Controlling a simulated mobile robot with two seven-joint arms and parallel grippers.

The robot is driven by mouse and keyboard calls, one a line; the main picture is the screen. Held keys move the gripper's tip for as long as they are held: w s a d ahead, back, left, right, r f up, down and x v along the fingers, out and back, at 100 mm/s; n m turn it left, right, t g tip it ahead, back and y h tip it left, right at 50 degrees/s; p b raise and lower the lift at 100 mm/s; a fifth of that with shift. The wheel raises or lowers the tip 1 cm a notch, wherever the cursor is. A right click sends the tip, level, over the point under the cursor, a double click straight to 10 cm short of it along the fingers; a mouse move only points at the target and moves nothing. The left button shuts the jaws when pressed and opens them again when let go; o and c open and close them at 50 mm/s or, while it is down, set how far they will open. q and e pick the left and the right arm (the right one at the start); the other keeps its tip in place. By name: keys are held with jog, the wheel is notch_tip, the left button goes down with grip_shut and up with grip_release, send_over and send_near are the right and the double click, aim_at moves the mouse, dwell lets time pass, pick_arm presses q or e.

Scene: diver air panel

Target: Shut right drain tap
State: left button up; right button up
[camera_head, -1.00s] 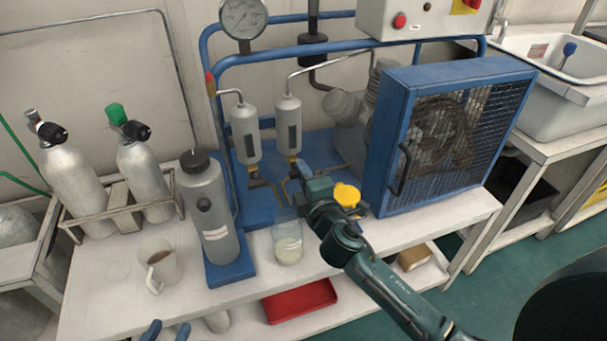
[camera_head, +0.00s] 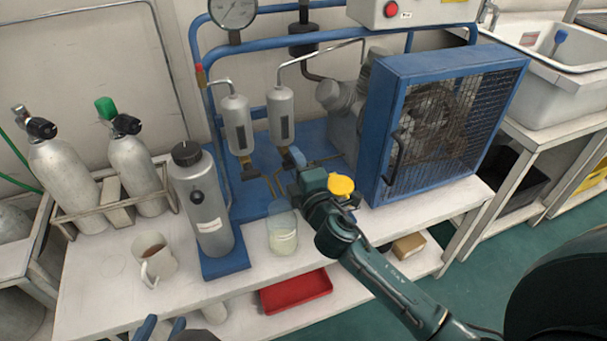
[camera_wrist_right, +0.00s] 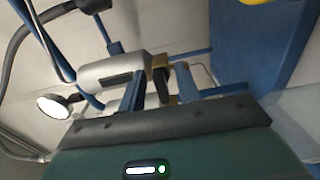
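Two grey cylinders hang on the blue frame, the left one (camera_head: 237,124) and the right one (camera_head: 281,116). Brass fittings with the left drain tap (camera_head: 246,165) show below the left cylinder. The right drain tap lies below the right cylinder, mostly hidden by my right gripper (camera_head: 296,158) in the head view. In the right wrist view, the right drain tap (camera_wrist_right: 161,78) sits between the two blue fingers of my right gripper (camera_wrist_right: 160,88). The fingers stand apart with narrow gaps beside it; firm contact is not visible. My left gripper (camera_head: 162,328) is open and empty at the bottom edge.
A clear jar (camera_head: 283,232) stands below the taps. A grey bottle (camera_head: 203,205) and a mug (camera_head: 154,258) stand left on the white bench (camera_head: 105,305). The blue caged compressor guard (camera_head: 390,135) is close on the right. A red tray (camera_head: 297,291) lies on the lower shelf.

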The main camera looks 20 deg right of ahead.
jog(key=s, duration=1.3)
jog(key=shift+d, duration=0.25)
jog(key=shift+w, duration=0.1)
